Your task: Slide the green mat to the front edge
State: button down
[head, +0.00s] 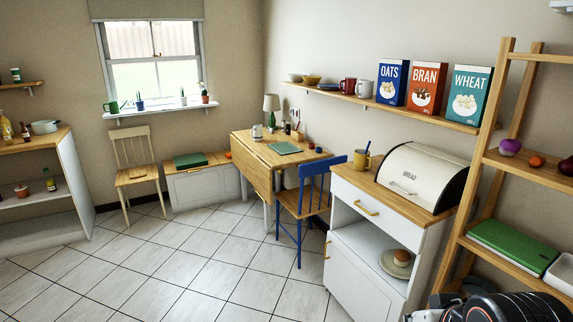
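A thin, flat green mat (285,147) lies on the wooden drop-leaf table (262,148) by the far corner. It lies towards the table's right side, with bare wood in front of it. Two other green things are in view: a flat green cushion or book (190,160) on the low white bench, and a thick green block or folded cloth (513,247) on the ladder shelf at right. Black and grey parts of my arm show at the bottom right, far from the table. My gripper's fingers are not in view.
A blue chair (310,200) stands at the table's near right side. A lamp (271,104), a pale mug (257,131) and small items stand behind the mat. A white cabinet (362,270) with a bread bin (418,177) stands nearer right. The tiled floor (170,270) is clear.

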aim_at(284, 148)
jog(key=i+j+u, duration=0.4)
jog(key=i, duration=0.6)
jog(key=i+u, duration=0.35)
jog(key=i, duration=0.7)
jog(key=i+z, duration=0.2)
jog(key=i, duration=0.3)
jog(key=i+j+z, duration=0.25)
jog(key=i, duration=0.2)
jog(key=i+j+z, duration=0.2)
jog(key=i, duration=0.25)
jog(key=i+j+z, duration=0.2)
jog(key=i, duration=0.25)
jog(key=i+j+z, duration=0.7)
jog(key=k+j, duration=0.05)
jog(key=j, duration=0.05)
